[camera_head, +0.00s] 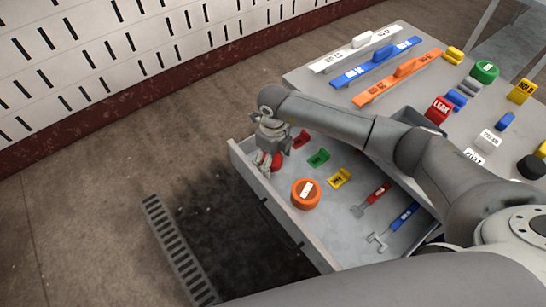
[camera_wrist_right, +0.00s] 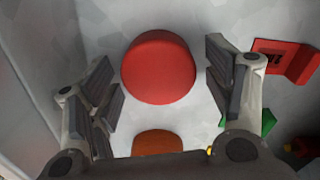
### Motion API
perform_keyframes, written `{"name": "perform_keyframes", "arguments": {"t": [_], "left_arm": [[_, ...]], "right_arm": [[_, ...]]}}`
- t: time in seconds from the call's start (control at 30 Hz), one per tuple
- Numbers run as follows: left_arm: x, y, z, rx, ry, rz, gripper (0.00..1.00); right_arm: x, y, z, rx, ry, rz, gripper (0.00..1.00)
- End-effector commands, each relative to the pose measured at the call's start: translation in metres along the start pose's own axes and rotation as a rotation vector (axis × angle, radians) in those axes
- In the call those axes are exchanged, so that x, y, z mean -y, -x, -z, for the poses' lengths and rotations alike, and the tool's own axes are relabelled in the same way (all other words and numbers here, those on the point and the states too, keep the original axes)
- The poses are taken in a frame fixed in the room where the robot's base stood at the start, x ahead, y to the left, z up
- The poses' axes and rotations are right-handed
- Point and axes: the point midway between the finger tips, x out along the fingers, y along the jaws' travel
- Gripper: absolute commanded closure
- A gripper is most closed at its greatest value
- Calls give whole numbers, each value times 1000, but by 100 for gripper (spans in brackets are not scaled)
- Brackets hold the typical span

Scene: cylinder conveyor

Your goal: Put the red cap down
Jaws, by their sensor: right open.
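The red cap (camera_wrist_right: 158,67) is a round red disc between the two fingers of my right gripper (camera_wrist_right: 160,82) in the wrist view, with a gap on each side. In the head view the red cap (camera_head: 278,162) is partly hidden by my right gripper (camera_head: 267,162), which points down into the far left corner of the open grey drawer (camera_head: 246,172). The cap appears to sit on the drawer floor. My right gripper is open. My left gripper is not in view.
An orange cap (camera_head: 306,193) and small red, green and yellow tags lie beside it in the drawer, with red and blue tools (camera_head: 403,215) at right. The worktop (camera_head: 318,75) behind holds coloured bars, tags and caps. A floor grate (camera_head: 180,250) lies at left.

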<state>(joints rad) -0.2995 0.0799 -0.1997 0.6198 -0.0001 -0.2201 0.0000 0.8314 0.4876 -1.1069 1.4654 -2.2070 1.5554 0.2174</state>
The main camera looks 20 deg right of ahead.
Motion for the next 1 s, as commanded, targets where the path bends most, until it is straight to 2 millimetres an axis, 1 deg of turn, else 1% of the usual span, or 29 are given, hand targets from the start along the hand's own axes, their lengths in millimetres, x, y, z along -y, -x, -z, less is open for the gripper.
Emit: {"name": "perform_keyframes", "arguments": {"t": [0.23,0.37,0.47,0.9,1.0], "left_arm": [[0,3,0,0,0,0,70],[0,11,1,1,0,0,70],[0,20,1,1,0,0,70],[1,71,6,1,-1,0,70],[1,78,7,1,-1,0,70]], "right_arm": [[0,4,0,0,0,0,26],[0,14,0,1,0,1,26],[1,26,0,1,-1,1,26],[0,102,0,2,0,1,26],[0,115,0,0,0,1,26]]}}
